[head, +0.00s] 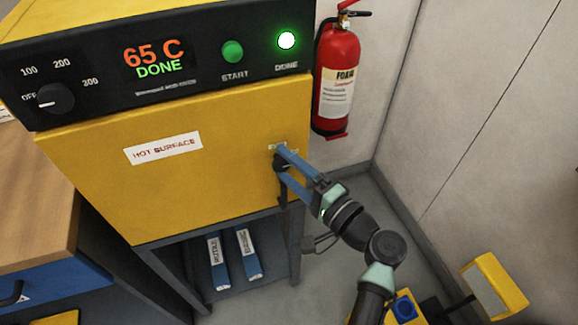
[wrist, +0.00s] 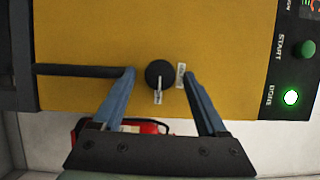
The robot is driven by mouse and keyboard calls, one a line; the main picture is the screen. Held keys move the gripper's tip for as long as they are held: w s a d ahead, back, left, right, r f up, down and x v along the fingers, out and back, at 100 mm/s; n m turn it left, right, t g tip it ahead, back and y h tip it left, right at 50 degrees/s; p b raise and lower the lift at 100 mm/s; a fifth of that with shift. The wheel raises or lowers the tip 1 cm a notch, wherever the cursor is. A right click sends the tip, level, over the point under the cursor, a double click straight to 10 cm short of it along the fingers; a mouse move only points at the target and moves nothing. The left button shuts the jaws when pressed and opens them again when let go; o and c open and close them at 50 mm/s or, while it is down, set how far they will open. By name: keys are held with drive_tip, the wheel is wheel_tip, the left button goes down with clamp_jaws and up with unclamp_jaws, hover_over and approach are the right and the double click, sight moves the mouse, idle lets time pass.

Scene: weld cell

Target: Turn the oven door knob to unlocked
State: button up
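The oven (head: 90,165) is a yellow box with a shut door front. Its door knob (wrist: 159,74) is round and black, with a pale pointer aimed down in the wrist view, towards the oven's right side. A small white label (wrist: 180,75) sits beside the knob; its text is too small to read. My gripper (wrist: 161,75) is open, with one blue finger on each side of the knob and a visible gap to both. In the head view my gripper (head: 280,158) is at the right edge of the door, partly hiding the knob.
A black bar handle (wrist: 80,70) reaches close to one finger. The oven's panel (head: 195,65) reads 65 C DONE, with a lit green lamp (head: 286,40). A HOT SURFACE label (head: 162,148) is on the door. A red extinguisher (head: 338,75) stands right of the oven.

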drive_tip(key=v, duration=1.3)
drive_tip(key=shift+w, duration=0.1)
